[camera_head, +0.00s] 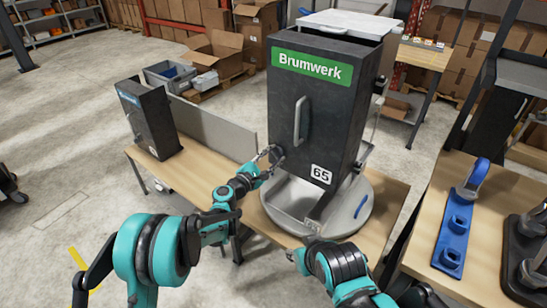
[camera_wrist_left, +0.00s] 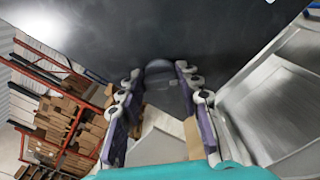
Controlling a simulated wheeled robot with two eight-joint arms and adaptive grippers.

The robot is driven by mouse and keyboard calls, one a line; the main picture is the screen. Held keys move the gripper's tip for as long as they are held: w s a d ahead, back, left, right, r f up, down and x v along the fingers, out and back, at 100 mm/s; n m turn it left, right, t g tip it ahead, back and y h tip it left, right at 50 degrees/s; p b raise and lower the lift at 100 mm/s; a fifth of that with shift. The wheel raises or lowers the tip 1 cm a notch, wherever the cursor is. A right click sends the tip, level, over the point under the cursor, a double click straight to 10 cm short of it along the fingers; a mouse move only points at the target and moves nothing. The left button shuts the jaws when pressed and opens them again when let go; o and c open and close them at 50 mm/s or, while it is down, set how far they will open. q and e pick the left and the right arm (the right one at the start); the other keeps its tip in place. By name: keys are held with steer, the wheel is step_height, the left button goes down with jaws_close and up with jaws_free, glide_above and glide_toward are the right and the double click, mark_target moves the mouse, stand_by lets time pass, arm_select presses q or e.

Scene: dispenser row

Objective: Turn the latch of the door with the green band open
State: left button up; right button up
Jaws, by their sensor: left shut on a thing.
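The dark door with the green band (camera_head: 312,67), lettered "Brumwerk", is the front of a tall dispenser in the middle of the head view. It looks shut. It carries a grey upright handle (camera_head: 302,121) and a label reading 65. My left gripper (camera_head: 271,156) is at the door's lower left edge. In the left wrist view its fingers (camera_wrist_left: 161,78) stand on both sides of a dark rounded latch (camera_wrist_left: 160,72) in front of the dark door face, and are shut on it. The latch is mostly hidden by the gripper in the head view.
A round grey tray base (camera_head: 349,222) is under the dispenser on a wooden table (camera_head: 388,242). A smaller dark dispenser with a blue band (camera_head: 150,118) stands at the left, beside a grey partition (camera_head: 216,130). A blue holder (camera_head: 456,222) is on the right table.

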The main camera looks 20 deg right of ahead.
arm_select(q)
steer(key=m, duration=0.4)
steer(key=shift+m+b, duration=0.3)
steer(key=m, duration=0.4)
steer(key=shift+f+m, duration=0.1)
steer(key=shift+m, duration=0.3)
steer(key=shift+b, duration=0.3)
steer(key=o, duration=1.2)
steer(key=shift+s, duration=0.1)
steer(key=shift+c, duration=0.2)
steer(key=v, duration=1.2)
